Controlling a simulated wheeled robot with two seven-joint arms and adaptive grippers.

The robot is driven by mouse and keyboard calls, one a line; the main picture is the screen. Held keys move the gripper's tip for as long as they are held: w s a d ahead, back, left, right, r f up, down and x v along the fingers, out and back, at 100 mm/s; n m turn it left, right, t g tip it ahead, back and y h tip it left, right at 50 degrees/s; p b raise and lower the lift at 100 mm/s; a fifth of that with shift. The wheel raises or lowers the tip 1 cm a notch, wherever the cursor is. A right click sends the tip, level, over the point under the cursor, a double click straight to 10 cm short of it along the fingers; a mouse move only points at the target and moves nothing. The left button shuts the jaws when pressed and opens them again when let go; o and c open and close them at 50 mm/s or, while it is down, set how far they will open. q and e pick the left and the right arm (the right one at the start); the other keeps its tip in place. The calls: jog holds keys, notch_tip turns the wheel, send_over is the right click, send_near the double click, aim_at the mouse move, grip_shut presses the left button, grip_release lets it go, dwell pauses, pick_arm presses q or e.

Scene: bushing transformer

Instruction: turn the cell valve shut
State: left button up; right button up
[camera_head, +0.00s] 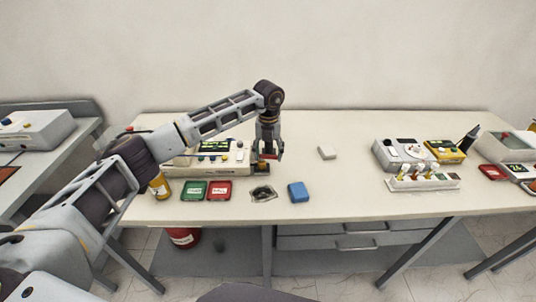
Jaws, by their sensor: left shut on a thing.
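My left gripper (268,156) points down at the right end of a long cream apparatus (240,155) on the table. Its fingers are shut on a small red part, which looks like the handle of the cell valve; the fingers hide most of it, so I cannot tell its angle. My left forearm passes in front of the apparatus and hides part of its left side. My right gripper is not in view.
A green tray (193,190), a red tray (219,190), a dark item (262,193) and a blue block (298,191) lie along the front. A vial rack (424,183) stands right. The table middle is clear.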

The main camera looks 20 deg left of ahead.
aim_at(268, 155)
pick_arm(q)
jog(key=shift+w+n, duration=0.15)
jog(key=shift+n, duration=0.45)
jog(key=o, duration=1)
jog(key=shift+r, duration=0.15)
notch_tip(268, 155, up, 12)
dwell(0.4)
jog(key=shift+f, duration=0.2)
